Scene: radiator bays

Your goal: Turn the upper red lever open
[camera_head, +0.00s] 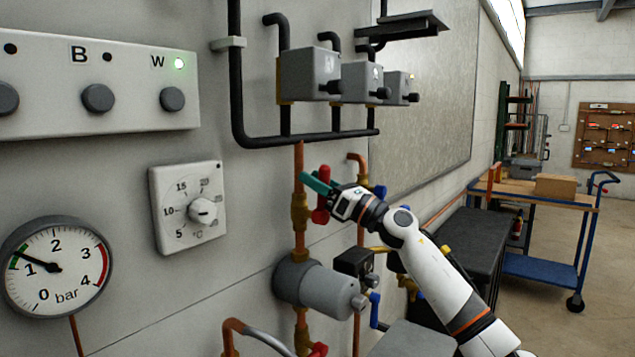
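The upper red lever (320,214) is on a brass valve (299,212) in the vertical copper pipe, in the middle of the head view. The lever stands roughly upright, beside and along the pipe. My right gripper (318,184) reaches in from the lower right, with its teal fingers at the lever's upper part. Red shows above and below the near finger. The far finger is mostly hidden, so I cannot tell whether the fingers are closed on the lever or only around it. My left gripper is not in view.
A grey pump (318,288) sits below the valve, with another red lever (318,349) at the bottom edge. Blue levers (375,308) are on the pipe to the right. A dial thermostat (188,207) and a pressure gauge (57,268) are on the left wall.

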